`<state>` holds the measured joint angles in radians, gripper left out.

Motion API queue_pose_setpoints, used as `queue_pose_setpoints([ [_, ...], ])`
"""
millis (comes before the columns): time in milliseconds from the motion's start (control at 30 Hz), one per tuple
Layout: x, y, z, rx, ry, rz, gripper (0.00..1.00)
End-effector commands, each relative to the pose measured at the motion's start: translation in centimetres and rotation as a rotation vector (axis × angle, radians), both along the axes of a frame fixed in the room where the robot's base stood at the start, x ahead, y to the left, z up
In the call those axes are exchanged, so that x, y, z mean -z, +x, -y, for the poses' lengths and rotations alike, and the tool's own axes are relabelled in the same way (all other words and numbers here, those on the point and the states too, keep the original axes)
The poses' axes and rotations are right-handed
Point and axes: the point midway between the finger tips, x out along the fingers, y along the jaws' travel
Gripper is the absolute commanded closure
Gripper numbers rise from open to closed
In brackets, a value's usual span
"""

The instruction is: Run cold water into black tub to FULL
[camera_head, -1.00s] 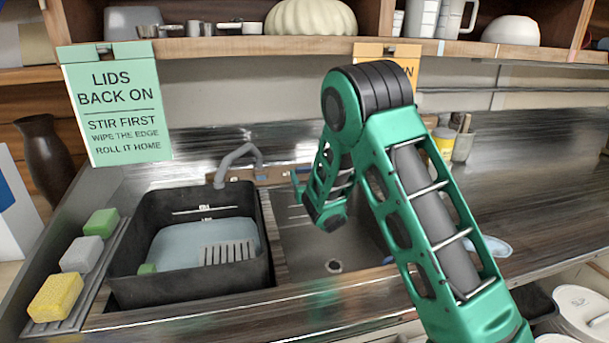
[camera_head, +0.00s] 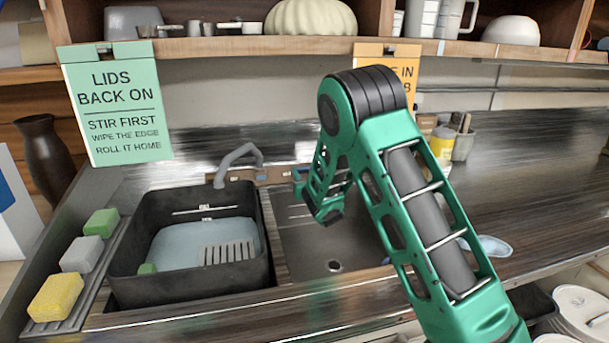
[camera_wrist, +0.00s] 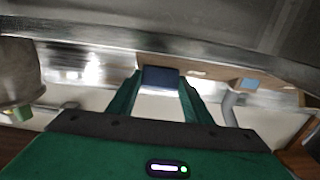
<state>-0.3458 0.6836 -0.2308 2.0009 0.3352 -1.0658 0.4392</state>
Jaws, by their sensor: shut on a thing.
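The black tub (camera_head: 130,245) stands in the left part of the sink under the grey spout (camera_head: 222,172). White marks (camera_head: 205,210) show on its inner back wall. A pale blue-grey surface (camera_head: 180,243) shows low inside; I cannot tell whether it is water. No stream from the spout can be made out. My gripper (camera_head: 299,178) is at the wooden tap board behind the sink, right of the spout. In the wrist view my gripper (camera_wrist: 160,88) is shut on a dark blue block (camera_wrist: 160,78), likely a tap handle. The spout also shows there (camera_wrist: 229,108).
Yellow (camera_head: 55,297), grey (camera_head: 82,254) and green (camera_head: 101,222) sponges lie left of the tub. The right basin (camera_head: 325,245) is empty below my arm. A shelf (camera_head: 250,46) runs above; a yellow-labelled container (camera_head: 442,143) stands on the right counter.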

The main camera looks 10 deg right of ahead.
Motion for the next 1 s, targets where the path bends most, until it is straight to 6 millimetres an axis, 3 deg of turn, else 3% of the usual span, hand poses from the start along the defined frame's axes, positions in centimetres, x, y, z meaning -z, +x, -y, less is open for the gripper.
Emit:
queue_pose_setpoints([
  [1000, -0.13, 0.14, 0.85, -0.237, -0.184, 0.002, 0.77],
])
